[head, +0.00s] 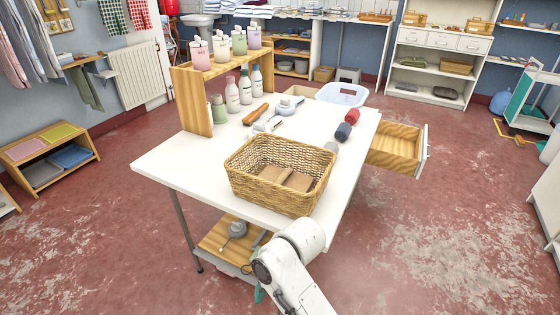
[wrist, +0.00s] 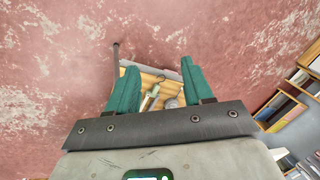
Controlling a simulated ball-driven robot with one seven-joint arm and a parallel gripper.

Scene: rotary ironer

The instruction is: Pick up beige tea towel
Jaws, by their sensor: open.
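A wicker basket (head: 262,183) stands on the near end of the white table. Folded beige-brown cloth (head: 298,181) lies inside it; I cannot tell for sure that this is the beige tea towel. My gripper is low beside the table's near end, below the tabletop and away from the basket. In the head view only a bit of a teal finger shows, past my white arm. In the wrist view my gripper (wrist: 158,80) has its two teal fingers apart, with nothing held between them. The wrist view does not show the basket.
The white table (head: 170,160) carries bottles, jars on a wooden rack (head: 193,104) and small rolls. An open drawer (head: 395,150) juts out at its right. A low shelf (head: 222,236) under the table holds tools. Red floor is free on both sides.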

